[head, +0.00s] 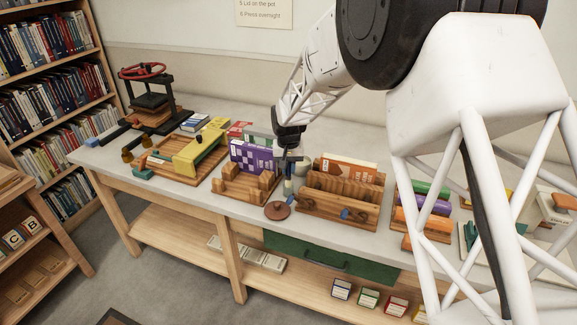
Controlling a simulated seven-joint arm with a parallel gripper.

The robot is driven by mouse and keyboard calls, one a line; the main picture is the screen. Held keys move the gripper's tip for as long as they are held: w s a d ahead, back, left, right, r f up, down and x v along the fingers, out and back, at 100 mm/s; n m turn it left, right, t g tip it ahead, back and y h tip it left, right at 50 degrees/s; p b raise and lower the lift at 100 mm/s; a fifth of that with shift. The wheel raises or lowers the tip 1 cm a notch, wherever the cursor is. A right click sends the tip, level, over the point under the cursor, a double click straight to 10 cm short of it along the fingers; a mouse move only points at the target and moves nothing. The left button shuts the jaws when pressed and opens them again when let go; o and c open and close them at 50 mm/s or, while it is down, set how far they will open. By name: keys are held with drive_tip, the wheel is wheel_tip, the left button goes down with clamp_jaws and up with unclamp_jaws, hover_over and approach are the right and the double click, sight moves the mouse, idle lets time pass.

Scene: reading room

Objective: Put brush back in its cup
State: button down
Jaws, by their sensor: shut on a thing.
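My gripper (288,152) is over the middle of the worktop, just left of the slotted wooden rack. It is shut on a slim upright thing, which looks like the brush; it is small and mostly hidden by the fingers. Small pale containers (301,168) stand close below and beside the fingertips. One of them may be the brush's cup, but I cannot tell which. I cannot see whether the brush's lower end is inside or above a container. A round brown lid-like disc (277,210) lies at the front edge of the worktop.
The slotted wooden rack (335,209) holds cards close on the right. Further left are a yellow-topped tray (201,150) and a black press (151,97). Coloured rolls (425,212) lie right.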

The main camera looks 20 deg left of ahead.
sight(289, 179)
drive_tip(key=shift+f, duration=1.6)
idle(2.2)
drive_tip(key=c, duration=1)
unclamp_jaws()
drive_tip(key=shift+r, duration=0.1)
drive_tip(key=shift+r, duration=4.4)
